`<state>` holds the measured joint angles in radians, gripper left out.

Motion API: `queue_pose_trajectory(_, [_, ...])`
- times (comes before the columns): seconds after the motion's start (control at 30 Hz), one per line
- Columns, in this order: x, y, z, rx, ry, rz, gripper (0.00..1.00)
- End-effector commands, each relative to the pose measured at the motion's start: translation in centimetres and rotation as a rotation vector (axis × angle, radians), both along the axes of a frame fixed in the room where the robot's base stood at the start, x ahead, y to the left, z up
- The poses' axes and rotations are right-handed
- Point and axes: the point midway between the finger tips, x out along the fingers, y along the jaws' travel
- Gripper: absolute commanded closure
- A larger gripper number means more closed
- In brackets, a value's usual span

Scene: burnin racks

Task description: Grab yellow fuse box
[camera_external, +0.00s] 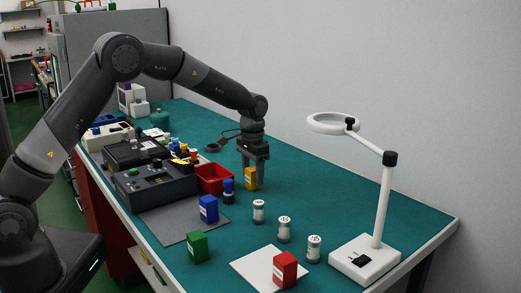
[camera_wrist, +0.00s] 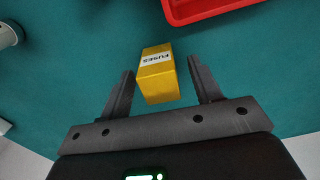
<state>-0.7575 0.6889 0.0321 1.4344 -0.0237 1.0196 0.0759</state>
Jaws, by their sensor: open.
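The yellow fuse box (camera_external: 251,180) stands on the green bench mat, just right of the red bin. In the wrist view the yellow fuse box (camera_wrist: 157,76) shows a white label reading FUSES. My gripper (camera_external: 254,182) points down over it, with one finger partly in front of the box. In the wrist view my gripper (camera_wrist: 161,80) is open, with one finger on each side of the box. Gaps show between both fingers and the box, so they look apart from it.
A red bin (camera_external: 213,179) is close by, at the top of the wrist view (camera_wrist: 205,8). Blue (camera_external: 208,209), green (camera_external: 197,247) and red (camera_external: 285,270) boxes stand nearer. Several white-capped jars (camera_external: 284,229) and a magnifier lamp (camera_external: 377,205) stand to the right.

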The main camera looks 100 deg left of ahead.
Motion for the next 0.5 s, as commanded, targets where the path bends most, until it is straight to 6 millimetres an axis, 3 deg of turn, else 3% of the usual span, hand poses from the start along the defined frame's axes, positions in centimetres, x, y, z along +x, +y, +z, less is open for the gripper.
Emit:
queue_pose_trajectory(0.1, [-0.01,0.03,-0.99,0.001,-0.001,0.0,0.42])
queue_pose_trajectory(0.3, [0.01,0.02,-0.98,0.001,-0.001,0.0,0.43])
queue_pose_trajectory(0.5, [0.01,0.0,-0.97,0.001,-0.001,0.0,0.59])
